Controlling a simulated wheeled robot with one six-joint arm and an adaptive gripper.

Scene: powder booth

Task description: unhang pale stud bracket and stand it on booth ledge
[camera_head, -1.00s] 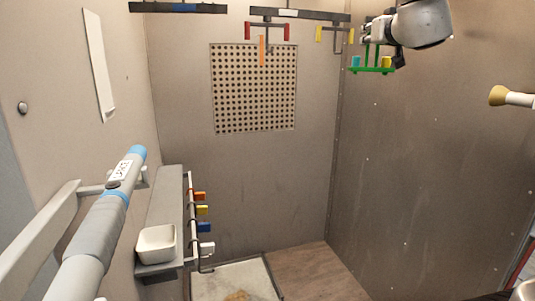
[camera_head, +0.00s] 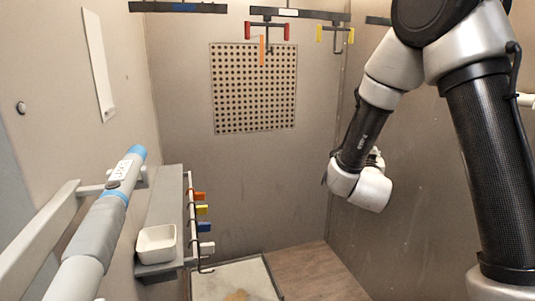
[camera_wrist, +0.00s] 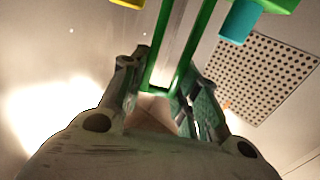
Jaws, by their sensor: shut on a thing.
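My gripper (camera_wrist: 160,78) is shut on a green bracket (camera_wrist: 202,40) in the wrist view. The bracket has two long green bars joined by a crosspiece between my fingers, with a pale strip between the bars. A teal block (camera_wrist: 240,22) and a yellow block (camera_wrist: 127,3) show at its far end.
A white tray (camera_head: 157,244) sits on the ledge's near end. A hook rail with coloured tabs (camera_head: 203,210) lines its right side. Red-ended (camera_head: 287,31) and yellow-ended (camera_head: 320,34) brackets hang from the overhead bar. A perforated panel (camera_head: 253,88) is on the back wall.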

